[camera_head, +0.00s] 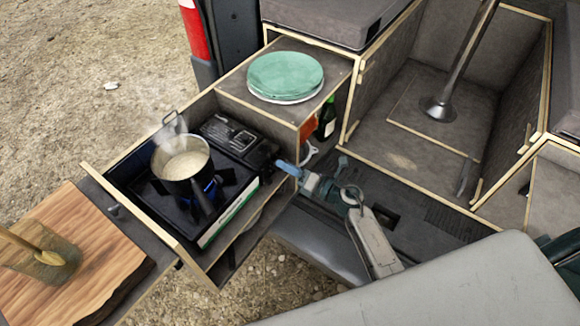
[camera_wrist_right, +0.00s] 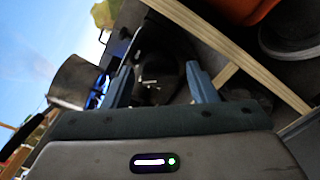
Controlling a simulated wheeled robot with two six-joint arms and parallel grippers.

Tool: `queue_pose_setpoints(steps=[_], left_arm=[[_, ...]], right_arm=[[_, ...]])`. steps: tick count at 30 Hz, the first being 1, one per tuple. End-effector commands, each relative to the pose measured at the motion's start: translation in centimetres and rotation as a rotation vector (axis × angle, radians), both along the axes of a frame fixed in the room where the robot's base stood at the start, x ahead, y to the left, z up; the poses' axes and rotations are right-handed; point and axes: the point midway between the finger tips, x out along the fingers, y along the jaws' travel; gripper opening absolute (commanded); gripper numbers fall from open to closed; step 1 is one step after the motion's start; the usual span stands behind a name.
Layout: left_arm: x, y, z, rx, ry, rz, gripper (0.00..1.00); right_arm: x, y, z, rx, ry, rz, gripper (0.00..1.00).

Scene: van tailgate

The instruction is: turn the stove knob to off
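The black camping stove (camera_head: 238,192) sits in a pulled-out wooden drawer, with a steaming pot (camera_head: 181,164) on its burner. A blue flame shows under the pot in both views. My right gripper (camera_head: 286,168) is at the stove's right end, its blue fingertips close to the stove's front side. In the right wrist view its two fingers (camera_wrist_right: 162,75) are apart, and the dark stove knob (camera_wrist_right: 150,86) appears between them. I cannot tell whether either finger touches it. The knob is too small and dark to make out in the head view. My left gripper is not in view.
Green and white plates (camera_head: 286,77) lie on the counter behind the stove. A dark bottle (camera_head: 326,118) stands near the gripper. A wooden board (camera_head: 95,285) with a utensil pot (camera_head: 47,262) is at lower left. The wooden drawer edge (camera_head: 150,218) borders the stove.

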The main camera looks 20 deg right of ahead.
Motion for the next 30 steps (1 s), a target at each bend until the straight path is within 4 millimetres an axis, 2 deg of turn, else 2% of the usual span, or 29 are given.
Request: queue_pose_setpoints(steps=[1, 5, 6, 17, 30], left_arm=[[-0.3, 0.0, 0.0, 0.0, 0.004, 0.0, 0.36], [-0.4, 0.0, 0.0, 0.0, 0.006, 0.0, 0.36], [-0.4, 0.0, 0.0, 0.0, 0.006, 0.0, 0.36], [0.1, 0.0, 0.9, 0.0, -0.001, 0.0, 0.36], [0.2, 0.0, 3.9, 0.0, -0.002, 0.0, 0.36]], right_arm=[[0.0, 0.0, 0.0, 0.0, 0.0, 0.0, 0.42], [0.0, 0.0, 0.0, 0.0, 0.0, 0.0, 0.16], [0.0, 0.0, 0.0, 0.0, 0.0, 0.0, 0.13], [0.0, 0.0, 0.2, 0.053, 0.043, 0.0, 0.13], [0.1, -0.1, 0.2, 0.302, 0.237, -0.001, 0.13]])
